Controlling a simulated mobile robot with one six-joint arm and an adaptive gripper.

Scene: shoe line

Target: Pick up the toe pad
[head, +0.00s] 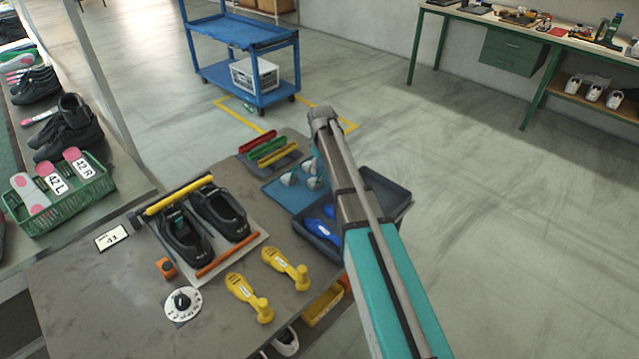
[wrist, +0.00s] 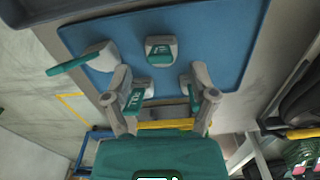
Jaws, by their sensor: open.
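In the wrist view one pad (wrist: 160,50) lies beyond my fingertips, and another (wrist: 100,56) with a long teal plate lies to the left. In the head view the mat (head: 277,192) and pads (head: 288,179) show left of my arm, which hides most of my gripper.
A dark tray (head: 385,192) with blue tools (head: 322,231) adjoins the mat. Red, green and yellow bars (head: 268,150) lie behind it. Black shoes (head: 180,240) on a rack, yellow tools (head: 285,268) and a dial (head: 183,303) stand on the same table. A blue cart (head: 250,60) stands beyond.

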